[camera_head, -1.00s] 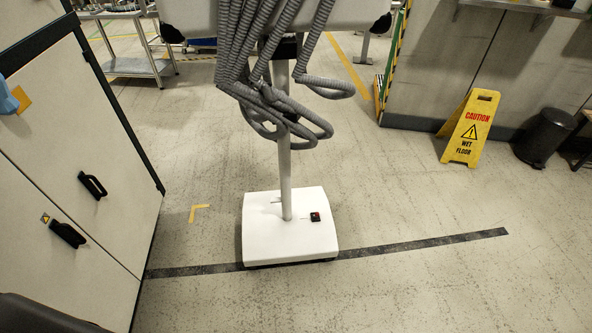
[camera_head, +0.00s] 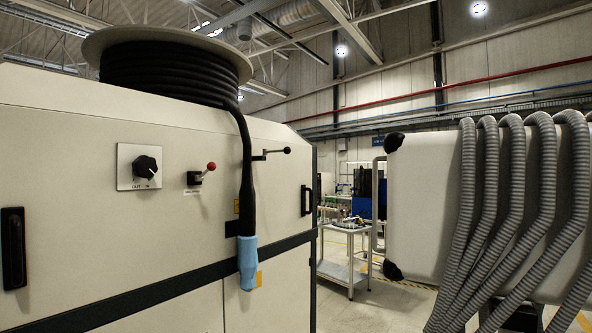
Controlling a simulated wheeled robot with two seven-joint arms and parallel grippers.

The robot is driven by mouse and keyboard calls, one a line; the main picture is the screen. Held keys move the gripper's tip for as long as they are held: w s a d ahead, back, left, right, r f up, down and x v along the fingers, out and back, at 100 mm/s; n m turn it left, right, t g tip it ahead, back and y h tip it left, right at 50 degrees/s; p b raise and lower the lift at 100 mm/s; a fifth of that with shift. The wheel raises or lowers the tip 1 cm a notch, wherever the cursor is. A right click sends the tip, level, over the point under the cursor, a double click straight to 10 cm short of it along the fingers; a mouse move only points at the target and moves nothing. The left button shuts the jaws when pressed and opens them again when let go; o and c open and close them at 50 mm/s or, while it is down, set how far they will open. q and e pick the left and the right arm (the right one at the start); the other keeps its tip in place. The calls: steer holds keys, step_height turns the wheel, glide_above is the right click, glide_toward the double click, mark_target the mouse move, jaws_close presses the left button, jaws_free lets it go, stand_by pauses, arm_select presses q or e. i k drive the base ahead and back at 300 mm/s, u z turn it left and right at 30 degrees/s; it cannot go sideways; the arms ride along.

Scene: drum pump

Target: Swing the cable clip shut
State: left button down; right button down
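A thick black cable (camera_head: 247,175) hangs from a coil on a reel (camera_head: 180,68) on top of the beige cabinet (camera_head: 75,130). It ends in a light blue connector (camera_head: 247,262) against the cabinet front. Neither of my grippers is in view.
A dial (camera_head: 145,166) and a red-knobbed lever (camera_head: 203,173) are on the cabinet front, left of the cable. A white unit with grey corrugated hoses (camera_head: 510,190) stands at the right. A metal cart (camera_head: 345,255) is behind, in the gap.

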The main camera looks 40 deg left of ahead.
mark_target(287, 150)
steer(key=u, duration=0.9)
steer(key=k, duration=1.3)
steer(key=z, duration=1.15)
steer(key=i, duration=1.05)
steer(key=u, duration=0.4)
steer(key=i, duration=0.9)
steer(key=u, duration=0.8)
